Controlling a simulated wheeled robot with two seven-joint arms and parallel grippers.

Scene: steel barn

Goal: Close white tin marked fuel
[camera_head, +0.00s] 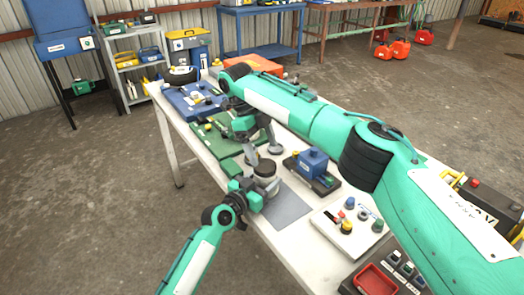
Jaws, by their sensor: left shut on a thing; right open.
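A small pale tin (267,184) with a darker round top stands on the near edge of the grey mat on the white table. I cannot read any marking on it. My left gripper (258,187) is shut on the tin from its left side. My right gripper (262,145) is open above and behind the tin, fingers pointing down. Small grey round pieces (276,149) show by its fingertips; I cannot tell whether one is a loose lid. My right arm crosses over the table and hides part of it.
A bare grey mat (288,209) lies right of the tin. A blue box on a dark base (312,163), a white panel with knobs (347,228) and a red tray (375,280) stand to the right. Green boards (221,140) and a blue case (192,104) lie behind.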

